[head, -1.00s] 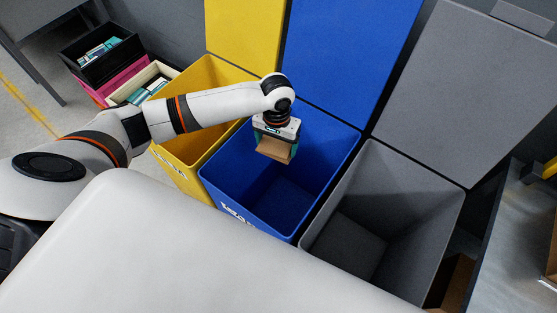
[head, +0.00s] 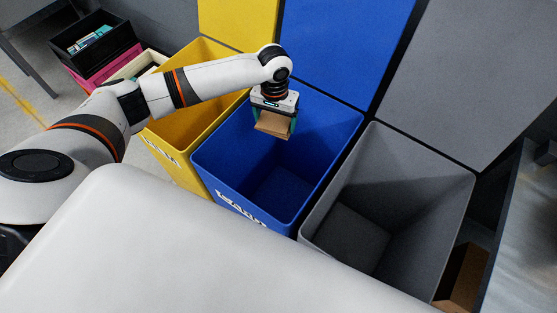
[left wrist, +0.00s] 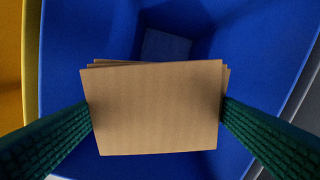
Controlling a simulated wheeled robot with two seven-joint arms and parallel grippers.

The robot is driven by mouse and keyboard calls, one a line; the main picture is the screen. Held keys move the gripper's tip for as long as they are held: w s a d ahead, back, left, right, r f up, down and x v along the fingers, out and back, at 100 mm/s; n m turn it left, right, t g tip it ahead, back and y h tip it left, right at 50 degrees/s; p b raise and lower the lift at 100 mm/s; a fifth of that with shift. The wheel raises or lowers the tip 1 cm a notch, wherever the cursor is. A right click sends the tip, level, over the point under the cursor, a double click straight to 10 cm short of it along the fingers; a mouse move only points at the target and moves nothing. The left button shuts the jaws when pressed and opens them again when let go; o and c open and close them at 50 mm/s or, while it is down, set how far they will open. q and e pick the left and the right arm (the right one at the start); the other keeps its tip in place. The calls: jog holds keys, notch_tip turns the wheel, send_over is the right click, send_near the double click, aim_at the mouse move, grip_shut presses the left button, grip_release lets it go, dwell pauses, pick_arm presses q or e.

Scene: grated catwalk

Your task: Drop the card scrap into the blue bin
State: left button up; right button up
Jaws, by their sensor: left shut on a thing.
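The card scrap (head: 272,124) is a small brown stack of cardboard pieces. My left gripper (head: 274,118) is shut on it and holds it over the open mouth of the blue bin (head: 225,178), toward the bin's back left side. In the left wrist view the card scrap (left wrist: 155,108) sits between the two green ribbed fingers, with the inside of the blue bin (left wrist: 75,50) below it. The bin's floor shows in part and looks empty there. My right gripper is out of view.
An open yellow bin (head: 178,165) stands left of the blue one and an open grey bin (head: 325,212) right of it. Their raised lids stand behind. Stacked crates (head: 100,55) are at the far left. A brown box (head: 462,275) is at the lower right.

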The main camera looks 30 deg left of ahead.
pick_arm(q)
jog(key=shift+f, duration=0.4)
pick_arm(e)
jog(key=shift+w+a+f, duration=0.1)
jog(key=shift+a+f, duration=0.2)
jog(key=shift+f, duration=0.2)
pick_arm(q)
jog(key=shift+r, duration=0.1)
jog(key=o, duration=0.8)
jog(key=shift+r, duration=0.1)
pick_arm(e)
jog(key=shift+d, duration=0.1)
pick_arm(q)
jog(key=shift+r, duration=0.35)
notch_tip(320, 180, up, 11)
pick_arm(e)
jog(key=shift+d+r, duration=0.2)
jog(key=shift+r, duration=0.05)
